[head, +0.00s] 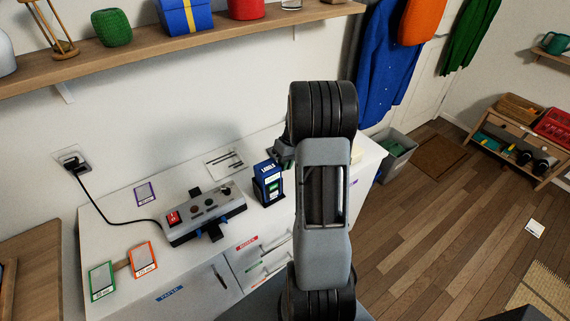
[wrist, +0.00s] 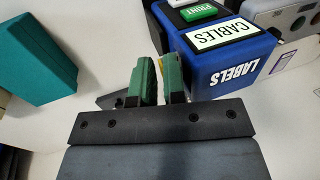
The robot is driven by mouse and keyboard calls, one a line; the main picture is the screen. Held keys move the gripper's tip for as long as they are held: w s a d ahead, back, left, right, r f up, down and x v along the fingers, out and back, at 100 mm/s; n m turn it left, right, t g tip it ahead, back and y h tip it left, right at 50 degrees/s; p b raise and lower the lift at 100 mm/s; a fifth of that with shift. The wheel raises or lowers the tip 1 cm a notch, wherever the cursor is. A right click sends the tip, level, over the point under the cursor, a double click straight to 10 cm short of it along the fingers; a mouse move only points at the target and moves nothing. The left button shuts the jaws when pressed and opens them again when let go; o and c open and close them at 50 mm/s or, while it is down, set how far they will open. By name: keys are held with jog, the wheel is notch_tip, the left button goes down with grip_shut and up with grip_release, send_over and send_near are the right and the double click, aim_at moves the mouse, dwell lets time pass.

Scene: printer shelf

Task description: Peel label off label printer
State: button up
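The label printer (head: 267,185) is a blue box standing on the white cabinet top. It fills the upper right of the wrist view (wrist: 240,60), with "LABELS" on its side and a green PRINT button (wrist: 200,12). A pale label reading "CABLES" (wrist: 222,34) shows on the printer. In the head view my arm hides most of the gripper.
A grey power strip (head: 205,214) with a red switch and a black cord lies left of the printer. Several coloured cards, such as an orange one (head: 143,260), lie on the cabinet. A teal block (wrist: 38,50) shows in the wrist view. A wooden shelf (head: 180,45) hangs above.

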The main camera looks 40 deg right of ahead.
jog(key=shift+f, duration=0.15)
jog(key=shift+c, duration=0.3)
grip_shut()
jog(key=shift+d, duration=0.4)
jog(key=shift+d, duration=0.4)
jog(key=shift+d, duration=0.65)
jog(key=shift+s+d, duration=0.1)
jog(key=shift+d, duration=0.2)
jog(key=shift+s+d, duration=0.1)
jog(key=shift+d, duration=1.6)
